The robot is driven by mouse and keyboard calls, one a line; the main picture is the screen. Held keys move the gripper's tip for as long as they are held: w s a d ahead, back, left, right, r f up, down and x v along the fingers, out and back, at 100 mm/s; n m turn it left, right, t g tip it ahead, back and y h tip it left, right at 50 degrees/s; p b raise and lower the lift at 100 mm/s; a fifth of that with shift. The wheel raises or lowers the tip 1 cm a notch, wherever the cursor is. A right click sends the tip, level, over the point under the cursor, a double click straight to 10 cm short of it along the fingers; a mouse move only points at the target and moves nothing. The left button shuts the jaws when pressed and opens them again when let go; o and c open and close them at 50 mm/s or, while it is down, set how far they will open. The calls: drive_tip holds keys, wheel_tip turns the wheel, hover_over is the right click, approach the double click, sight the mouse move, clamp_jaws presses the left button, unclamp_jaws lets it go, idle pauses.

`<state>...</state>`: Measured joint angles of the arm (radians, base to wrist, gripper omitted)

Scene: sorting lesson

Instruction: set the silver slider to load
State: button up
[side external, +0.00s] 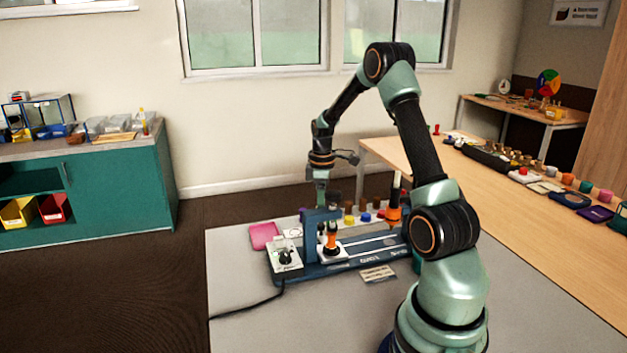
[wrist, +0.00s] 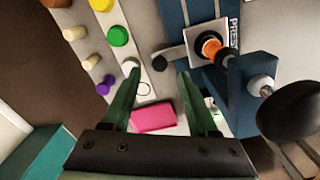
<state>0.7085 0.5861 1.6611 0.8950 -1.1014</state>
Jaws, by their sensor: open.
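A blue fixture (side external: 345,266) with pale rails lies on the grey table. On it sits a pale, silvery block (side external: 333,254) with an orange and black handle; I take this as the silver slider, but cannot be sure. From above, in the wrist view, a pale square block (wrist: 212,62) with an orange ring and black knob sits beside a PRESS label. No load label is readable. My gripper (side external: 321,200) is above the fixture's left end, near a blue upright. In the wrist view my gripper (wrist: 159,74) is open and empty, left of the pale block.
A blue bracket (wrist: 252,103) with a pale knob stands right of my fingers. A pink pad (side external: 264,235) lies left of the fixture, beside a white box with a black dial (side external: 287,258). Coloured pegs stand behind. A second orange and black handle (side external: 394,212) is at the right.

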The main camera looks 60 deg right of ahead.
sight(322, 225)
drive_tip(key=shift+f, duration=2.25)
clamp_jaws()
drive_tip(key=shift+r, duration=0.1)
